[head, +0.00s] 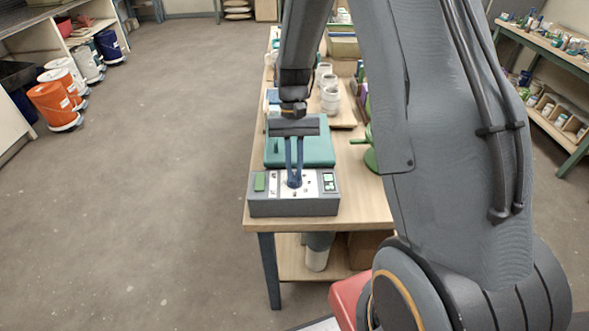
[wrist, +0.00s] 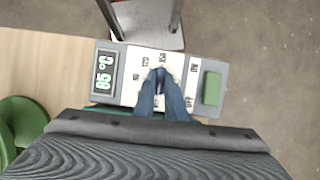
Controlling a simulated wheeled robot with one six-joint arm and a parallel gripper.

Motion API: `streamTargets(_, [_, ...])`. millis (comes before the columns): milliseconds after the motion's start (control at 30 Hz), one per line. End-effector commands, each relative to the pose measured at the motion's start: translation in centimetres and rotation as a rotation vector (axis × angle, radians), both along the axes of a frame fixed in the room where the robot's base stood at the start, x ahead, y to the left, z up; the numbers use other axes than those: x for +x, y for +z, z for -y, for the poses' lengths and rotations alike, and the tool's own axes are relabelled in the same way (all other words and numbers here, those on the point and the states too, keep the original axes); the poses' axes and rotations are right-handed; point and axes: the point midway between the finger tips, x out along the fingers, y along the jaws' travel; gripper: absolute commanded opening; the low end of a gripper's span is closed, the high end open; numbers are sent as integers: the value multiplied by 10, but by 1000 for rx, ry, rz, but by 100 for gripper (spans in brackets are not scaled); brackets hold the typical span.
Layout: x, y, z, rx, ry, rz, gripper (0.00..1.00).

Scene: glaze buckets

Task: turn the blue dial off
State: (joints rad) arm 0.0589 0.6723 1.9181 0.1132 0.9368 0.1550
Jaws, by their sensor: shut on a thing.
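The blue dial (wrist: 158,74) sits in the middle of the white face plate of a grey control box (head: 293,207). It is mostly hidden between my fingertips, so I cannot tell where its pointer stands. Printed marks surround it in the wrist view, with what looks like OFF at the lower right. My gripper (head: 295,183) reaches down to the face plate from above and is shut on the dial; its blue fingers (wrist: 161,84) also show in the wrist view. A lit display (wrist: 103,73) seems to read 85 °C.
A green button (wrist: 211,88) is on the box's other side. The box stands at the table's (head: 358,208) front edge. A teal case (head: 325,150) is right behind it, and a green object (head: 371,160) is to the right. White containers (head: 330,95) stand farther back.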

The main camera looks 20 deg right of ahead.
Motion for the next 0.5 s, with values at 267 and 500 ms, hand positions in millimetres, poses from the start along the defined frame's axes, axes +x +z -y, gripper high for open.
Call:
streamTargets(267, [0,1,0,0,1,1,30])
streamTargets(500, [0,1,0,0,0,1,30])
